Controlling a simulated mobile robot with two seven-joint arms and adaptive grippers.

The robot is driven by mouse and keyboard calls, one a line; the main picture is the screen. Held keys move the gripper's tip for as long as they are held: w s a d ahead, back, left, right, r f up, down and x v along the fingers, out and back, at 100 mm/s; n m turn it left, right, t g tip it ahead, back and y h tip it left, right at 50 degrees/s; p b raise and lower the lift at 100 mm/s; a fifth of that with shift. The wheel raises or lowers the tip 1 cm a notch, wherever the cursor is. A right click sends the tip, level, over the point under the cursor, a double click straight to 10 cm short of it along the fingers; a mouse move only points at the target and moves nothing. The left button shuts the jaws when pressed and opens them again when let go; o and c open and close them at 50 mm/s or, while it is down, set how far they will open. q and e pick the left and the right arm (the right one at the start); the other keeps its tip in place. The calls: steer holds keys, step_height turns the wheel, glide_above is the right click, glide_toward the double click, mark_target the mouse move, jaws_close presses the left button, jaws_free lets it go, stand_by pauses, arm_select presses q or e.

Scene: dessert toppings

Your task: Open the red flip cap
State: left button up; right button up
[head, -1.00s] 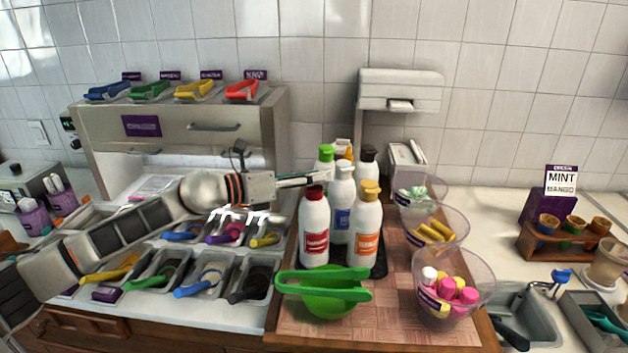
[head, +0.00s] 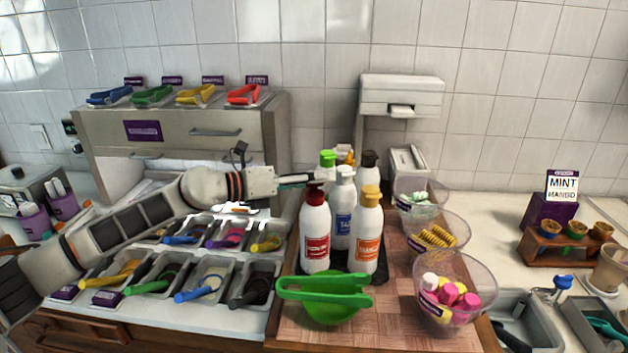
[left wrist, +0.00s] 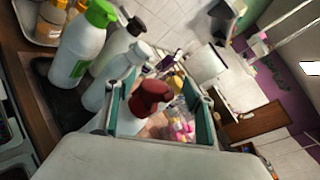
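The bottle with the dark red flip cap (head: 315,196) stands upright at the front left of the bottle group. It is white with a red label, and the cap looks closed. My left gripper (head: 312,179) reaches in from the left, just above and behind this cap. In the left wrist view the red cap (left wrist: 150,98) shows between the two green-padded fingers of the left gripper (left wrist: 165,108). The fingers are apart, with clear gaps, and hold nothing. Whether a finger touches the cap I cannot tell. My right gripper is not in view.
Other bottles stand close around it: green-capped (head: 327,160), white-capped (head: 343,200), black-capped (head: 368,160) and orange-capped (head: 367,230). Clear bowls (head: 455,290) stand to the right.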

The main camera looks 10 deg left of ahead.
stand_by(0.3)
arm_select(q)
steer(key=v, duration=1.2)
